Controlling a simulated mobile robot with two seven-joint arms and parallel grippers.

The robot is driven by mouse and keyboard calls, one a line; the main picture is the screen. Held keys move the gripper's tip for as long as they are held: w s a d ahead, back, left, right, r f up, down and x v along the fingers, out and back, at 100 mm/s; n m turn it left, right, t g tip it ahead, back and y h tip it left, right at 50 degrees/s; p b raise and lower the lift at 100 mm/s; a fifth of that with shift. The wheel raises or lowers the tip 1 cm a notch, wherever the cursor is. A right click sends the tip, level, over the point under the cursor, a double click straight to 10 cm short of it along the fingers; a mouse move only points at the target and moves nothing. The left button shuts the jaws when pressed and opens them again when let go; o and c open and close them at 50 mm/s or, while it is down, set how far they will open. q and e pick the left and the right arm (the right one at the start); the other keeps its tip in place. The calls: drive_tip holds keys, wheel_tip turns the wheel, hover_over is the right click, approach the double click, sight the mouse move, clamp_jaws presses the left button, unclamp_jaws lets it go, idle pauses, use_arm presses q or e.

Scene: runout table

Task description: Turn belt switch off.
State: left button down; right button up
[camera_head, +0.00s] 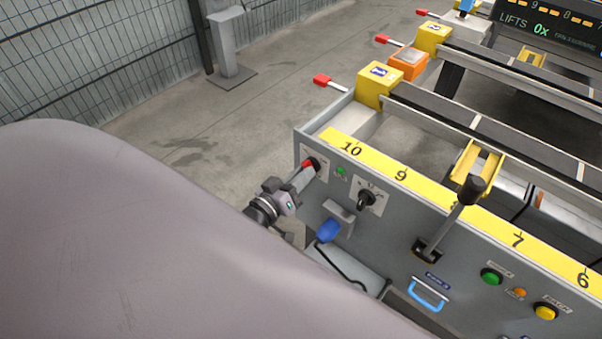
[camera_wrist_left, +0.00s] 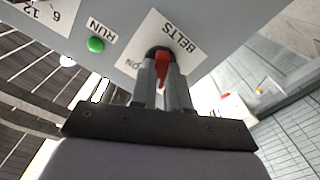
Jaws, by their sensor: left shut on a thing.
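The belt switch (camera_wrist_left: 162,66) has a red handle and sits on a white plate marked BELTS in the left wrist view. It also shows red at the left end of the grey panel in the head view (camera_head: 309,164). My left gripper (camera_wrist_left: 163,80) is shut on the red handle, with one finger on each side of it. In the head view this gripper (camera_head: 300,175) reaches the panel from the lower left. The ON mark shows beside the fingers; the other mark is hidden. My right gripper is not in view.
A green RUN light (camera_wrist_left: 95,45) sits beside the switch plate. On the panel are a black rotary knob (camera_head: 367,201), a blue knob (camera_head: 328,230), a black lever (camera_head: 455,218) and a blue handle (camera_head: 428,295). Open floor lies left of the table.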

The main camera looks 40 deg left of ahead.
use_arm(q)
drive_tip(key=shift+n, duration=1.7)
drive_tip(key=c, duration=1.1)
unclamp_jaws()
drive_tip(key=s, duration=0.7)
drive_tip(key=shift+a, duration=0.25)
